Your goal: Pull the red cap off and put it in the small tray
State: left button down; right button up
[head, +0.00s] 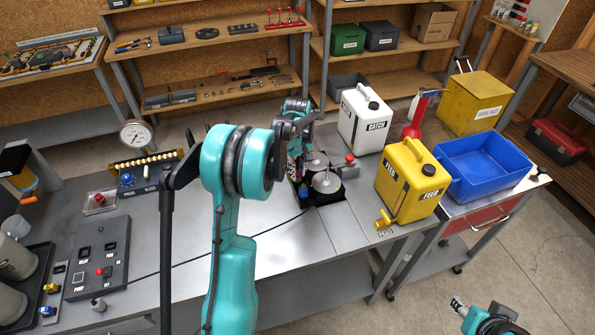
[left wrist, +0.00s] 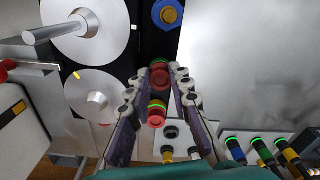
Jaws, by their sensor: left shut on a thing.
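My left gripper (head: 290,125) reaches over the black unit with two pale discs at the back middle of the bench. In the left wrist view its fingers (left wrist: 160,72) are closed around a dark red round part, the red cap (left wrist: 160,77). A second red piece with a green and yellow band (left wrist: 157,113) shows between the fingers, lower in that view. The cap is hidden in the head view. A small pale tray (head: 88,209) with a red item in it lies at the left of the bench. My right gripper (head: 459,307) is low at the bottom right, away from the bench.
A white can (head: 363,120) and a yellow can (head: 408,182) stand right of the unit, with a blue bin (head: 483,168) beyond. A grey control panel (head: 97,258) lies at the left. The front middle of the bench (head: 290,250) is clear.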

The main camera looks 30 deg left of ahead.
aim_at(298, 173)
pick_arm(q)
jog(key=shift+r+p, duration=0.55)
jog(key=shift+r, duration=0.45)
jog(key=shift+r+p, duration=1.25)
jog(key=shift+r, duration=0.75)
jog(key=shift+f, duration=0.1)
